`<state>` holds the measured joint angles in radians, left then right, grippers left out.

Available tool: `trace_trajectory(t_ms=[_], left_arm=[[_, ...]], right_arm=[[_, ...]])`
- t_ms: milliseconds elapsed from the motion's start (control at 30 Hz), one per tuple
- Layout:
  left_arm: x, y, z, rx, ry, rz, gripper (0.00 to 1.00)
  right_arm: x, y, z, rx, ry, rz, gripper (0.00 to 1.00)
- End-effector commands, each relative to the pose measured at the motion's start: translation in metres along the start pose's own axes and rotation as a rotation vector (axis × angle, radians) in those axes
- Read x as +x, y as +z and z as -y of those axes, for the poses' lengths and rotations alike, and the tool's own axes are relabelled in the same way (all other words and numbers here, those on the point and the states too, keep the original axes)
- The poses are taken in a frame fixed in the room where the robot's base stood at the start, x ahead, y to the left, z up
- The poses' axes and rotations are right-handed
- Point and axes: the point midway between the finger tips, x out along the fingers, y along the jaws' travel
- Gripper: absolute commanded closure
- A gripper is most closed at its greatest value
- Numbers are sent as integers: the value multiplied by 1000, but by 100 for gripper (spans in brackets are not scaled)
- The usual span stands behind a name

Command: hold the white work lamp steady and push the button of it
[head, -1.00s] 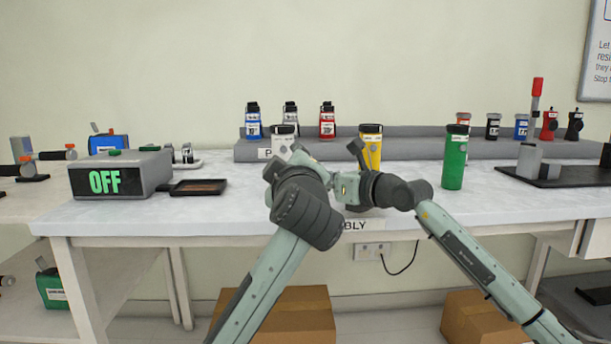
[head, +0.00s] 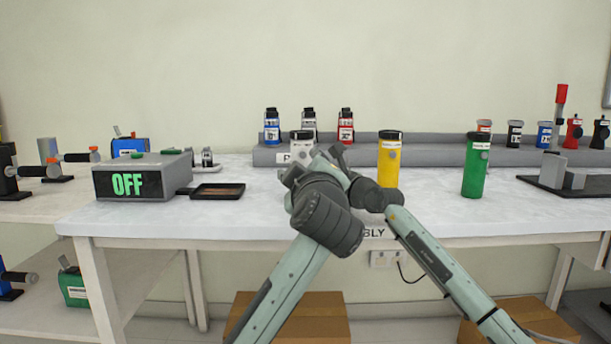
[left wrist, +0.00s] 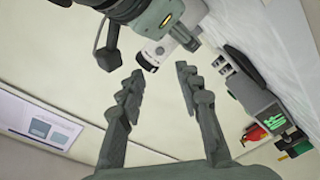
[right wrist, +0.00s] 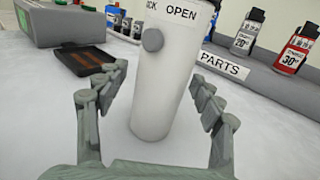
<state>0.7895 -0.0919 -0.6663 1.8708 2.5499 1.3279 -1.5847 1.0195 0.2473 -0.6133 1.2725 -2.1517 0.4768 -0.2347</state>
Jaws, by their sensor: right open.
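The white work lamp (head: 302,143) stands upright on the table, its lower part hidden behind my arms in the head view. The right wrist view shows its white body (right wrist: 158,85) with a round grey button (right wrist: 152,40) and part of the word "OPEN". My right gripper (right wrist: 158,98) is open, its fingers on either side of the lamp body with gaps visible. My left gripper (head: 331,156) is near the lamp in the head view. In the left wrist view it is open (left wrist: 158,78) and empty, with the lamp (left wrist: 154,50) beyond its fingertips.
A yellow lamp (head: 389,162) and a green one (head: 476,168) stand to the right. A grey box reading OFF (head: 140,180) and a dark tray (head: 218,191) are at left. Table between the yellow and green lamps is clear.

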Motion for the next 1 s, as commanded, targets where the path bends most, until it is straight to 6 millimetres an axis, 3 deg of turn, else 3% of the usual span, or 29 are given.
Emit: trace_trajectory(t_ms=[133, 633, 933, 1000], left_arm=[[0, 0, 0, 0, 0, 0, 66], [0, 0, 0, 0, 0, 0, 66], [0, 0, 0, 0, 0, 0, 100], [0, 0, 0, 0, 0, 0, 100]], right_arm=[[0, 0, 0, 0, 0, 0, 34], [0, 0, 0, 0, 0, 0, 96], [0, 0, 0, 1, 0, 0, 99], [0, 0, 0, 1, 0, 0, 99]])
